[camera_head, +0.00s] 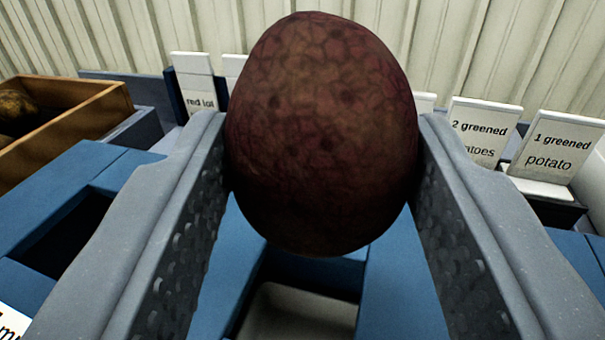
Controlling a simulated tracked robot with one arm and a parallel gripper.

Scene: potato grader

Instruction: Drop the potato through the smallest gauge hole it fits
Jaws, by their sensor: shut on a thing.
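A reddish-brown potato (322,130) with a netted skin fills the upper middle of the view. My gripper (322,165) is shut on it, one grey finger on each side, and holds it above a blue gauge frame (405,290). A square hole (300,310) with a pale floor lies below and in front of the potato. Another, dark hole (68,232) is in the blue frame at the left. The potato hides part of the frame and the middle of the back row. Whether the potato fits either hole cannot be told.
A wooden crate (75,122) with a potato (15,106) in it stands at the far left. White label cards stand at the back, reading "red lot" (198,95), "2 greened" (482,130) and "1 greened potato" (560,150). A ribbed wall closes the back.

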